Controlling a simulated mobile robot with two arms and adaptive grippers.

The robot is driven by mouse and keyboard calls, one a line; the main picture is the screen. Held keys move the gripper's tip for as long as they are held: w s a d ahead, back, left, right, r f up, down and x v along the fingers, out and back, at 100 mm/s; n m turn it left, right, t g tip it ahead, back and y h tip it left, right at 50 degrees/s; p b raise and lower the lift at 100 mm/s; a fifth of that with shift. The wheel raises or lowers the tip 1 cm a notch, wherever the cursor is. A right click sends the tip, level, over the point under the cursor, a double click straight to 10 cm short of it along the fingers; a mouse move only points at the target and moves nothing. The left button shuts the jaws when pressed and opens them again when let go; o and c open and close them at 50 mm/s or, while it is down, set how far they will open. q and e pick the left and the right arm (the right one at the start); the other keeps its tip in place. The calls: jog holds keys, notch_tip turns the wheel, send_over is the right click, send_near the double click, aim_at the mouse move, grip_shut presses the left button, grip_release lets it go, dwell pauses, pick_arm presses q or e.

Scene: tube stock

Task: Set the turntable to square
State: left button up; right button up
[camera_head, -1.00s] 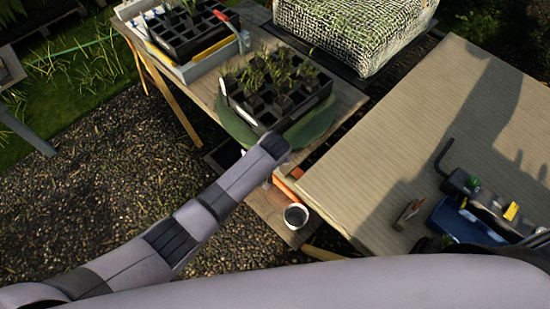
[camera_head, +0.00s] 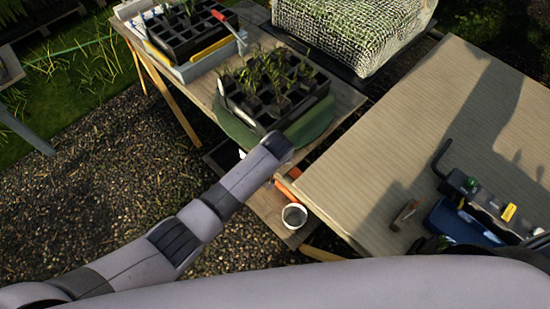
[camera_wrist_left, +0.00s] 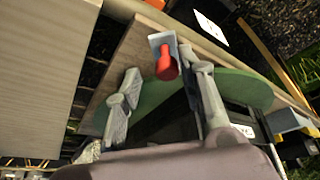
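The turntable (camera_head: 312,125) is a green round disc on the wooden bench, with a black cell tray (camera_head: 262,128) of seedlings standing on it. The tray looks turned relative to the bench edges. My left gripper (camera_wrist_left: 158,66) is at the turntable's near edge, fingers apart. A red knob (camera_wrist_left: 167,64) on a grey metal plate (camera_wrist_left: 158,40) shows between its fingertips in the left wrist view. I cannot tell whether a finger touches it. The green disc (camera_wrist_left: 158,97) shows behind the fingers. In the head view my left arm hides this spot. My right gripper is not visible.
Another seedling tray (camera_head: 190,45) stands at the bench's far left, with a red-handled tool. A netted crate (camera_head: 350,30) is behind. A white cup (camera_head: 294,215) stands below the turntable. A ribbed table (camera_head: 420,130) with a blue bin (camera_head: 455,222) is at right.

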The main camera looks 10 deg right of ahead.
pick_arm(q)
jog(key=shift+a, duration=0.2)
jog(key=v, duration=1.2)
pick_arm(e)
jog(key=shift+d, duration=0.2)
pick_arm(q)
jog(key=shift+w+d, duration=0.1)
jog(key=s+a+f+g+b, duration=0.1)
jog(key=s+a+f, duration=0.25)
jog(key=f, duration=0.65)
jog(key=s+a+f+g+b, duration=0.1)
jog(key=s+a+f+b, duration=0.2)
jog(key=f, duration=0.7)
jog(key=s+a+f, duration=0.3)
jog(key=a+f, duration=0.2)
jog(key=f, duration=0.4)
jog(key=s+a+f+b, duration=0.1)
jog(key=s+a+f, duration=0.5)
jog(key=s, duration=0.4)
jog(key=s+a+f+g+b, duration=0.1)
jog(key=s+a+f, duration=0.5)
jog(key=s, duration=0.4)
jog(key=s+a+f+m+b, duration=0.1)
jog(key=s+a+f, duration=0.5)
jog(key=s, duration=0.4)
jog(key=shift+f+g+y, duration=0.3)
jog(key=shift+f, duration=0.2)
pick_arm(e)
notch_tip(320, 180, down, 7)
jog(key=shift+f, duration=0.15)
